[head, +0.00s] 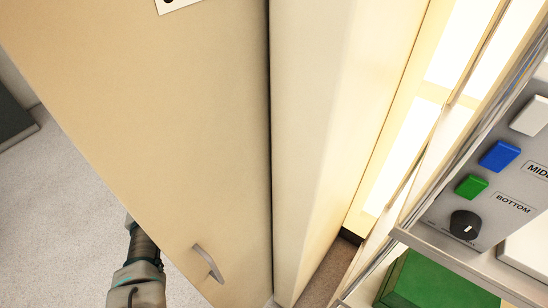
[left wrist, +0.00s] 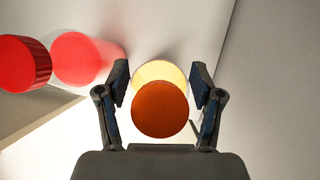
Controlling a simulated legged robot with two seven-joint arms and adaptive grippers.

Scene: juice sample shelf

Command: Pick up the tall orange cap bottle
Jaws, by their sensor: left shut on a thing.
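The orange cap bottle shows in the left wrist view, seen from its cap end, with a round orange cap (left wrist: 160,110) and a pale yellow, glowing body (left wrist: 158,70) behind it. My left gripper (left wrist: 160,82) has one finger on each side of the bottle and is shut on it. The bottle's far end is hidden behind its cap. The head view shows neither the bottle nor the left gripper's fingers; only part of my left arm shows at the bottom left. My right gripper is in neither view.
In the left wrist view, a bottle with a red cap (left wrist: 25,63) is to the left, and a plain wall (left wrist: 265,90) is close on the right. In the head view, a tan cabinet door (head: 170,120) with a handle (head: 208,262) stands left of a control panel (head: 490,200).

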